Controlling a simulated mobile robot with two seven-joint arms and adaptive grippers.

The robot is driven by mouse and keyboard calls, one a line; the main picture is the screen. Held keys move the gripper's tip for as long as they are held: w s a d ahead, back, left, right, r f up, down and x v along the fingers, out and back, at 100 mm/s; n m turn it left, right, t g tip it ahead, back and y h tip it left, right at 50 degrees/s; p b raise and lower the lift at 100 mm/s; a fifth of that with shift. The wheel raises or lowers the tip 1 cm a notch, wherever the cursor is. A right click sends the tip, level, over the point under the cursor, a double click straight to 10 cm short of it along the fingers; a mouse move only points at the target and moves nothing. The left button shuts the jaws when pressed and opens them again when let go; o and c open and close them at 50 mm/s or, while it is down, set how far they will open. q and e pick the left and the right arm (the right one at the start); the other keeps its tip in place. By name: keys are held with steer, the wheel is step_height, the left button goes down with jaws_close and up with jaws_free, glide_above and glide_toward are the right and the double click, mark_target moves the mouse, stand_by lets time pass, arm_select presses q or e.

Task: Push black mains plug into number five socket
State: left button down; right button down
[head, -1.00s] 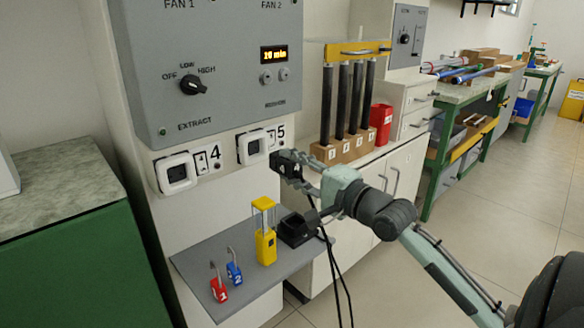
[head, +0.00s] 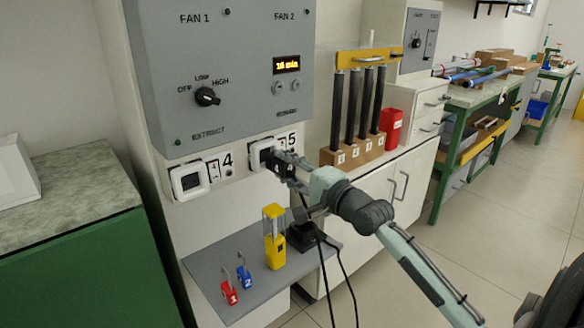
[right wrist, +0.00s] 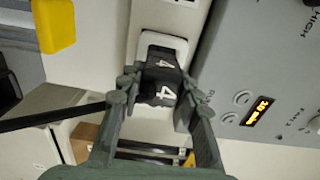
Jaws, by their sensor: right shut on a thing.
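My right gripper (head: 287,168) is shut on the black plug (right wrist: 163,84), with a finger on each side of it. The plug carries white figure 4 marks. The number five socket (head: 257,153), a white-framed outlet under the panel, is directly behind the plug and partly hidden by it and the gripper. In the right wrist view the plug's front overlaps the white socket frame (right wrist: 165,42). I cannot tell how deep the plug sits. My left gripper is not in view.
A grey shelf (head: 215,262) below holds red (head: 229,292) and blue (head: 244,277) padlocks, a yellow device (head: 274,240) and a black block (head: 301,236). Black cables (head: 325,262) hang below the gripper. Dark rods stand in a wooden block (head: 353,152) at right.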

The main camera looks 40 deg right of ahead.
mark_target(276, 162)
steer(key=shift+w, duration=0.15)
steer(key=shift+r+p, duration=0.1)
steer(key=shift+p, duration=0.75)
stand_by(0.9)
steer(key=shift+w+a, duration=0.15)
steer(key=shift+w, duration=1.45)
stand_by(0.5)
steer(key=c, duration=1)
jaws_free()
steer(key=s, duration=0.8)
steer(key=s+d, duration=0.1)
steer(key=s, duration=0.3)
